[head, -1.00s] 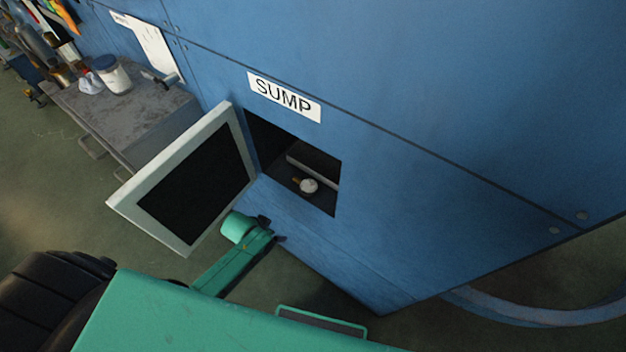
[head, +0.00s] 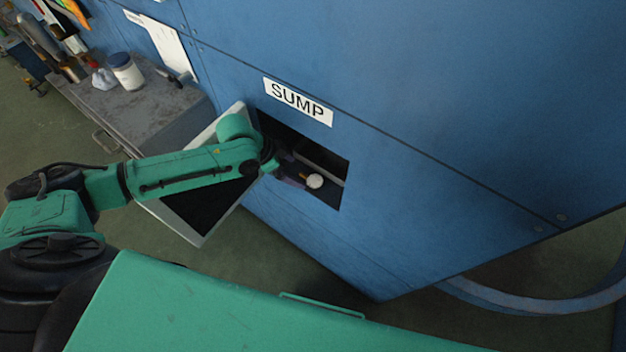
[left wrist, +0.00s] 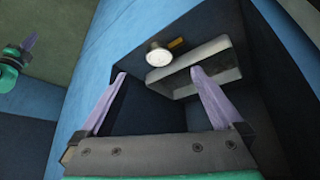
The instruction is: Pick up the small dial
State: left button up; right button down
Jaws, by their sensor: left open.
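The small dial (head: 315,181), a round pale face with a brass stem, is inside the dark opening under the SUMP label. In the left wrist view the dial (left wrist: 158,54) lies just beyond the fingertips, roughly between them, with its stem towards the upper right. My left gripper (head: 299,179) reaches into the opening and is beside the dial. In the left wrist view its purple fingers (left wrist: 159,73) are spread with nothing between them. A green part with a purple finger, apparently my right gripper (left wrist: 22,53), shows at the left edge there; its jaw state is unclear.
The white-framed door (head: 208,228) stands open left of the opening, below my left arm. A pale ledge or block (left wrist: 207,66) is close to the dial. Blue panel walls surround the opening. A grey bench (head: 143,106) with a white jar (head: 127,72) is farther left.

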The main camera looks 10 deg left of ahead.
aim_at(312, 181)
pick_arm(q)
jog(key=p+x, duration=0.2)
jog(key=x, duration=0.6)
jog(key=shift+w+d+f, duration=0.1)
jog(key=shift+f, duration=0.2)
jog(key=shift+w+d+f, duration=0.15)
jog(key=shift+d+f, duration=0.05)
jog(key=shift+f, duration=0.15)
jog(key=shift+a, duration=0.1)
jog(key=c, duration=1.5)
jog(key=shift+r, duration=0.1)
jog(key=shift+c, duration=0.3)
